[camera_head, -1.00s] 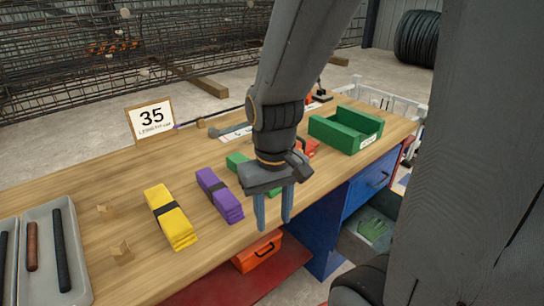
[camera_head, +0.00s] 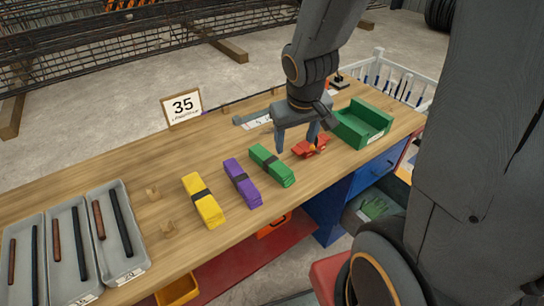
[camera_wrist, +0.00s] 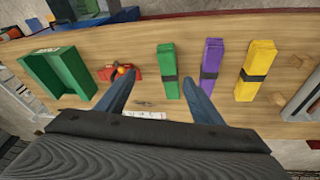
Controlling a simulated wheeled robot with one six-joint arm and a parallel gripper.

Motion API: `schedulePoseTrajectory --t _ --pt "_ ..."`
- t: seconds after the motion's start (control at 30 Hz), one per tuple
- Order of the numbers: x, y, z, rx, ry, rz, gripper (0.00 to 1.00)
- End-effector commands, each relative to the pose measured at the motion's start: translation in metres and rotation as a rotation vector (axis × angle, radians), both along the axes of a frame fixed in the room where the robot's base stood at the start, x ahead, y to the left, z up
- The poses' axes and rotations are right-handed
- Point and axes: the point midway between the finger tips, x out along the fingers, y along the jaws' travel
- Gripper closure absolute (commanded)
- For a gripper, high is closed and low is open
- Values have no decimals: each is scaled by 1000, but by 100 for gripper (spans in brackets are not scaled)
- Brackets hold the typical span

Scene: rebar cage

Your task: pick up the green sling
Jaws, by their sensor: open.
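The green sling (camera_head: 272,165) is a folded green bundle with a dark band, lying on the wooden workbench (camera_head: 120,180). It is right of the purple sling (camera_head: 242,183) and the yellow sling (camera_head: 203,199). My gripper (camera_head: 296,150) is open and empty above the bench, beyond and a little right of the green sling. In the wrist view the green sling (camera_wrist: 167,72) shows whole, ahead of my gripper (camera_wrist: 158,95) and between the lines of its two fingers. The purple sling (camera_wrist: 211,66) is beside the right fingertip in that picture.
A red item (camera_head: 311,147) lies close to my gripper. A green open tray (camera_head: 362,124) stands further right.

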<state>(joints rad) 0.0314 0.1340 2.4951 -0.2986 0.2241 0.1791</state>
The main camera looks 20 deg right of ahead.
Motion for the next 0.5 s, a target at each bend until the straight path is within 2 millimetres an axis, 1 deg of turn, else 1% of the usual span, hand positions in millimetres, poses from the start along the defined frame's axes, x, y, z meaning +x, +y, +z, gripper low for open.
schedulePoseTrajectory --t 0.03,0.13,0.27,0.3,0.4,0.5 --pt "10 -5 -4 -12 -11 20 39" --pt "35 -9 -20 -27 -44 71 39" --pt "64 -9 -47 -16 -78 152 39" --pt "72 -7 -56 -5 -86 180 39" --pt "84 1 -80 35 -91 246 39" --pt "90 9 -97 74 -88 299 39"
